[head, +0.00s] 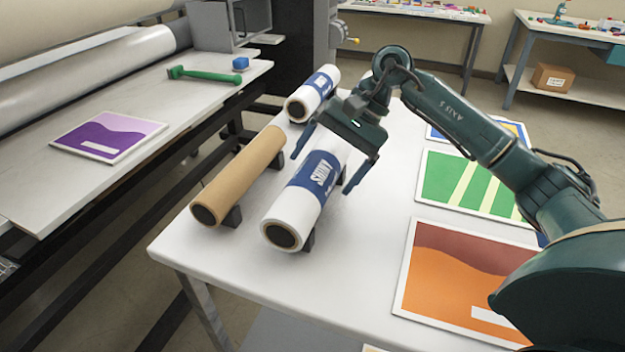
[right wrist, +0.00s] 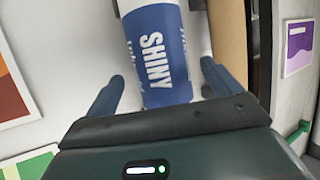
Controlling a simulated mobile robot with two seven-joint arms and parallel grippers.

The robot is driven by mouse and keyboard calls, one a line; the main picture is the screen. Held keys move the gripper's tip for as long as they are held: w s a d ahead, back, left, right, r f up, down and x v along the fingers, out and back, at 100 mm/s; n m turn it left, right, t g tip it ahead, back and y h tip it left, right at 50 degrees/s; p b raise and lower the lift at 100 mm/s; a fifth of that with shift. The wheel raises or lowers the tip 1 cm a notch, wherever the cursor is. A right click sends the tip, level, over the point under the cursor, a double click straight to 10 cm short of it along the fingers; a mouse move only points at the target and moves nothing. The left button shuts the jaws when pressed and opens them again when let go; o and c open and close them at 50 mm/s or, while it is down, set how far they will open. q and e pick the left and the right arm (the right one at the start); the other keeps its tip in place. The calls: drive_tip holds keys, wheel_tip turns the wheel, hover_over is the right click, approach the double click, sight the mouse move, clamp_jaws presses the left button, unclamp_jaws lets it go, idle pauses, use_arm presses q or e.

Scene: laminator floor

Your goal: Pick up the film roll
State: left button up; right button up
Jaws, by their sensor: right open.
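A white film roll (head: 293,205) with a blue SHINY label lies on dark supports on the white table. In the right wrist view the roll (right wrist: 158,55) shows between the two fingers. My right gripper (head: 329,162) is open, over the far part of the roll, with one finger to each side. In the right wrist view the gripper (right wrist: 165,88) holds nothing, and I cannot tell how far down its fingers reach beside the roll. The gripper hides the roll's far end in the head view. My left gripper is not in view.
A brown roll (head: 240,175) lies close to the left. A smaller white roll with a blue label (head: 313,92) lies behind. Orange (head: 455,275) and green (head: 470,183) prints lie on the right. A laminator bench with a green-handled tool (head: 205,75) stands left.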

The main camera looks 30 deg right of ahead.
sight(314, 180)
drive_tip(key=x, duration=0.4)
drive_tip(key=shift+s+a+p, duration=0.1)
drive_tip(key=shift+a+p, duration=0.1)
drive_tip(key=shift+p, duration=0.2)
drive_tip(key=shift+c, duration=0.3)
drive_tip(key=shift+r, duration=0.15)
drive_tip(key=c, duration=1.3)
